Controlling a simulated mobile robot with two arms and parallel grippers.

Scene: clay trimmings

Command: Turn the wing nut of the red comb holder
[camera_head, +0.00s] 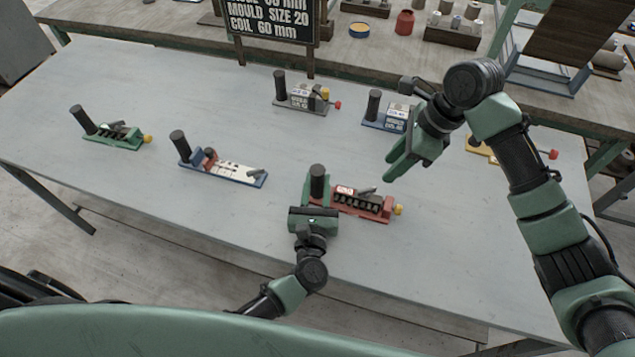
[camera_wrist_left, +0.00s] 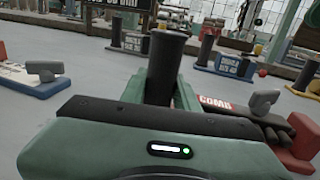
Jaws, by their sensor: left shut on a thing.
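The red comb holder (camera_head: 362,215) lies near the front of the table, with a black post (camera_head: 317,178) at its left end and a row of dark slots. A small grey wing nut (camera_head: 367,191) sits on top toward its right; it also shows in the left wrist view (camera_wrist_left: 263,102). My left gripper (camera_head: 316,192) is shut on the black post (camera_wrist_left: 165,65), a finger on each side. My right gripper (camera_head: 388,165) appears open and empty, above and behind the holder's right half, apart from the wing nut.
A blue-and-white holder (camera_head: 222,171) and a green holder (camera_head: 118,138) stand to the left. A grey holder (camera_head: 300,98) and a blue holder (camera_head: 390,118) stand behind; a yellow one (camera_head: 478,148) is partly behind my right arm. A sign (camera_head: 268,18) stands at the back.

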